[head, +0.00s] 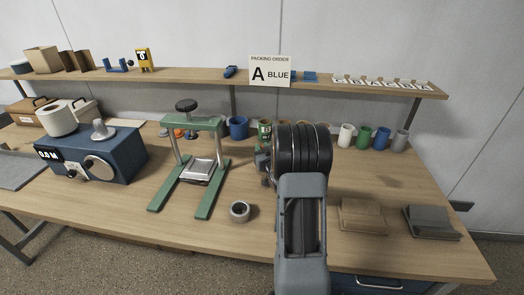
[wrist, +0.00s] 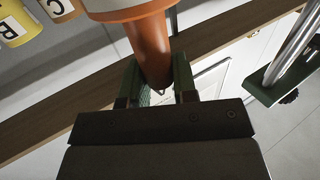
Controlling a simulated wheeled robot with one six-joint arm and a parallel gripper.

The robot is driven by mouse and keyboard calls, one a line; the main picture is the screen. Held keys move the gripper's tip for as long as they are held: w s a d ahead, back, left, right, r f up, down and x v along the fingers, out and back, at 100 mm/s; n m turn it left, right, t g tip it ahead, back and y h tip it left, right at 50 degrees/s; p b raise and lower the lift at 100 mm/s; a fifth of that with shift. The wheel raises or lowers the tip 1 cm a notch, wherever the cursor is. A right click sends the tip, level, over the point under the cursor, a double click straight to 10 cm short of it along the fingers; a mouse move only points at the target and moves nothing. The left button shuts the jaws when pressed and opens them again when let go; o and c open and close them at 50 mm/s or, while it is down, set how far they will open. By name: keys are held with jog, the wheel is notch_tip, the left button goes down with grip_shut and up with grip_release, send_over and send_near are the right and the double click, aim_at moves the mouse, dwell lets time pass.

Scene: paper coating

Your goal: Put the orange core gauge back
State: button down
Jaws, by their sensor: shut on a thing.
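The orange core gauge shows in the wrist view (wrist: 150,45). It has a narrow orange stem, and a wider orange part with a pale band at the top edge of the picture. My gripper (wrist: 156,76) is shut on the stem, one green-tipped finger on each side. The upper end of the gauge is cut off by the frame. In the head view my arm's dark wrist hides the gauge and most of the gripper. A small orange disc (head: 179,133) lies behind the green press; I cannot tell what it is.
The green press (head: 203,124) stands left of my arm, with a grey ring (head: 240,211) in front. A blue pot (head: 238,127) and a green can (head: 265,131) stand behind. Several cups (head: 364,136) line the back right. Two low holders (head: 362,217) (head: 431,222) sit front right.

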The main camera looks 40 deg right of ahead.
jog(key=shift+s+f, duration=0.1)
jog(key=shift+f, duration=0.15)
